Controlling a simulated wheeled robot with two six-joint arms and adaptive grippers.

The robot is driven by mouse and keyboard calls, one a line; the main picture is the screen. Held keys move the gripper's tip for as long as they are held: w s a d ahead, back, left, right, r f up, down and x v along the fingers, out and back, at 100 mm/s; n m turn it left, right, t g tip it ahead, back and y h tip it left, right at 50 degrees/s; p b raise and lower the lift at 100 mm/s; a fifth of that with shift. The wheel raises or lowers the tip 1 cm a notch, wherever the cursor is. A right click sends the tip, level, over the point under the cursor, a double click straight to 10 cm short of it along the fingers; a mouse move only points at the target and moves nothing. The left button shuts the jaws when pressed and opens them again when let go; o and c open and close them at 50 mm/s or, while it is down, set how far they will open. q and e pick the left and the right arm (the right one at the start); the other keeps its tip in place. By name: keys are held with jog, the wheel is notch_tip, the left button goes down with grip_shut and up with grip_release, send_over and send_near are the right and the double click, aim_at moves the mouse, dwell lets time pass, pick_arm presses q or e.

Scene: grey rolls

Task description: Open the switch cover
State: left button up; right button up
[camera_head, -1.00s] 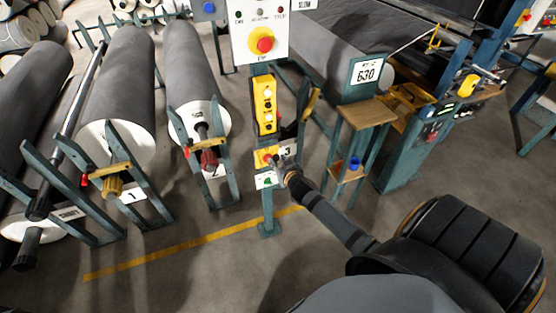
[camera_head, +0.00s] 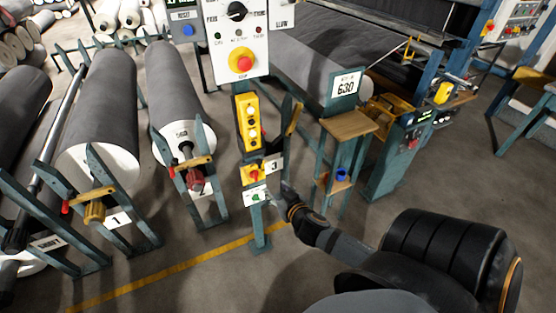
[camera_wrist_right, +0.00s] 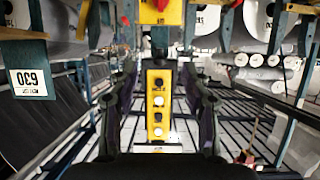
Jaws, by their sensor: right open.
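A yellow box with a red switch (camera_head: 252,174) sits on the blue-green post, under a yellow button box (camera_head: 248,122). Which part is the switch cover, and whether it is open, I cannot tell. My right gripper (camera_head: 275,194) is just right of and below the red switch, apart from it in the picture. In the right wrist view, which is upside down, my right gripper (camera_wrist_right: 158,72) is open and empty. The button box (camera_wrist_right: 158,105) shows between its fingers, and the red switch (camera_wrist_right: 161,5) is cut off at the top edge. My left gripper is not in view.
A white panel with a red knob (camera_head: 241,63) is above the button box. A small wooden-topped stand (camera_head: 349,125) with a blue cup (camera_head: 341,174) is to the right. Grey rolls (camera_head: 103,105) on racks fill the left. The floor in front is clear.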

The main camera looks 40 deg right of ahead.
jog(key=shift+s+a+r, duration=0.1)
jog(key=shift+s, duration=0.15)
dwell(0.3)
